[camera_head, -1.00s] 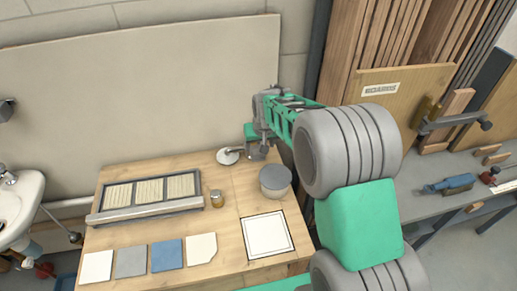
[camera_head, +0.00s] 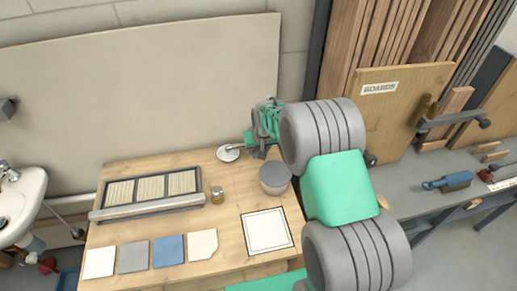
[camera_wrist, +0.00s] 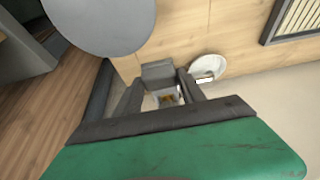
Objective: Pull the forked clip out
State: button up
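My gripper (camera_head: 262,149) is low over the back right edge of the wooden bench, beside a white round disc (camera_head: 228,154). In the wrist view its two fingers (camera_wrist: 160,95) stand apart, so it looks open. Between and just beyond them are a grey block (camera_wrist: 158,71) and a small pale piece with an orange-brown spot (camera_wrist: 167,98). I cannot tell whether that piece is the forked clip, or whether a finger touches it. The disc also shows in the wrist view (camera_wrist: 208,67), right of the fingers. My arm hides the area behind the gripper in the head view.
A grey-lidded round tin (camera_head: 275,179) stands close to my gripper. A small jar (camera_head: 217,195), a slatted tray (camera_head: 148,214), several flat tiles (camera_head: 168,253) and a framed white square (camera_head: 267,232) lie on the bench. A wall panel (camera_head: 150,90) rises behind; boards (camera_head: 395,110) lean at right.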

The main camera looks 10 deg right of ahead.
grip_shut()
dwell(0.4)
